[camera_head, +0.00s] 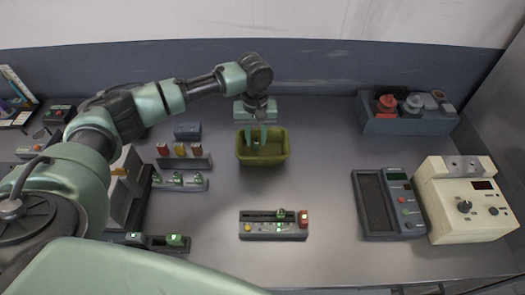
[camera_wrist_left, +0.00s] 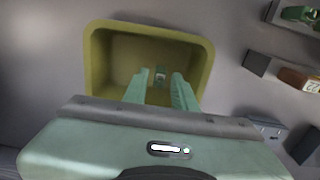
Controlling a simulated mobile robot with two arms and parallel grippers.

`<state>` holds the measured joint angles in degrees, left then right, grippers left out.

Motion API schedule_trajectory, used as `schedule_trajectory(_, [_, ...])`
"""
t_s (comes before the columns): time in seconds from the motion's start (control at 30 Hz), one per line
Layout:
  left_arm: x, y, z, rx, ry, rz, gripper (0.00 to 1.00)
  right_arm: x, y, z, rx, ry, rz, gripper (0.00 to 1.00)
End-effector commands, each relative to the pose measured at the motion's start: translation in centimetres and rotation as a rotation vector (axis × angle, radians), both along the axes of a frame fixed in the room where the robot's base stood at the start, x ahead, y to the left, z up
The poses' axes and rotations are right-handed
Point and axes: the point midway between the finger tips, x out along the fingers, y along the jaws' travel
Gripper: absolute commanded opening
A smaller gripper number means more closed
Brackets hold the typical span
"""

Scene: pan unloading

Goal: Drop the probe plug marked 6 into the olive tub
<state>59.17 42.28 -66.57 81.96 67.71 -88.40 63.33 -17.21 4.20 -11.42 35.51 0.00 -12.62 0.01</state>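The olive tub (camera_head: 245,157) stands near the middle of the table, and it fills the upper middle of the left wrist view (camera_wrist_left: 97,60). My left gripper (camera_head: 256,138) points down over the tub, with its fingertips at or just inside the rim. In the left wrist view its two fingers (camera_wrist_left: 160,80) are apart with a gap between them. My right gripper is not in view.
A rack with red and yellow plugs (camera_head: 185,163) and a rack with green ones (camera_head: 180,183) stand left of the tub. A panel with lights (camera_head: 273,231) lies in front. A meter (camera_head: 402,203) and a cream box (camera_head: 465,205) stand right.

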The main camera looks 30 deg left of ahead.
Motion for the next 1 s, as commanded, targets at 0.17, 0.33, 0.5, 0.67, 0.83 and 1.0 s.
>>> schedule_trajectory(0.17, [0.0, 0.0, 0.0, 0.0, 0.0, 0.0, 0.39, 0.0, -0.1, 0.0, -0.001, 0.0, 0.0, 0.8])
schedule_trajectory(0.33, [0.0, 0.0, 0.0, 0.0, 0.0, 0.0, 0.39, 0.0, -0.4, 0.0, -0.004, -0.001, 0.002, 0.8])
schedule_trajectory(0.5, [0.1, 0.0, 1.5, 0.0, -0.004, 0.0, 0.39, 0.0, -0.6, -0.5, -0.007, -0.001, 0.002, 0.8])
schedule_trajectory(0.67, [0.1, 0.0, 4.3, -0.001, -0.005, 0.0, 0.39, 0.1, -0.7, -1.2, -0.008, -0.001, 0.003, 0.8])
schedule_trajectory(0.83, [0.1, 0.0, 6.7, 0.0, -0.002, 0.0, 0.39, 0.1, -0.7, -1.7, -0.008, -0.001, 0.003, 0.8])
schedule_trajectory(1.0, [0.0, 0.0, 7.7, 0.0, 0.0, 0.0, 0.39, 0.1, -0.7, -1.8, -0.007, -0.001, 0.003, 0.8])
